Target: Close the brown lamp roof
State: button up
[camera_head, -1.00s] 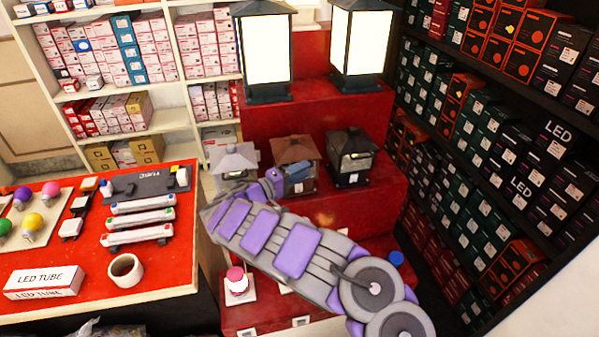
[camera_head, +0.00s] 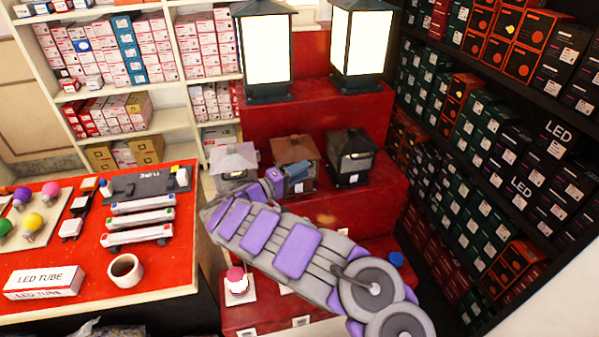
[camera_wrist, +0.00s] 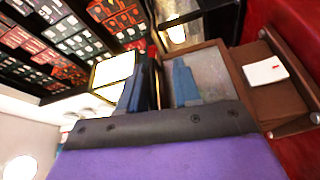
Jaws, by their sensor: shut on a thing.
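The brown lamp (camera_head: 308,184) stands in the middle of the row of three small lanterns on a red step. Its brown roof (camera_head: 293,148) looks nearly level in the head view; whether a gap remains beneath it is hidden. My gripper (camera_head: 297,171) is at the lamp's front, just below the roof, shut on the roof's edge. In the wrist view the lamp lies sideways, with its glass panel (camera_wrist: 213,76) and brown base (camera_wrist: 268,98) to the right. My blue-grey fingers (camera_wrist: 163,88) are at the roof side, and the exact contact is partly hidden.
A grey lantern (camera_head: 233,160) stands close left and a black lantern (camera_head: 352,156) close right. Two large lit lanterns (camera_head: 267,48) (camera_head: 361,42) stand on the higher step behind. A red table (camera_head: 75,250) is at left, and boxed shelves (camera_head: 510,150) are at right.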

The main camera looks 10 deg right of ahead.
jog(key=shift+a+f, duration=0.1)
jog(key=shift+f, duration=0.1)
jog(key=r+p+v, duration=0.1)
jog(key=p+v, duration=0.1)
jog(key=v, duration=1.5)
jog(key=shift+f+p, duration=0.4)
jog(key=shift+s+a, duration=0.1)
jog(key=shift+a, duration=0.1)
jog(key=shift+d, duration=0.15)
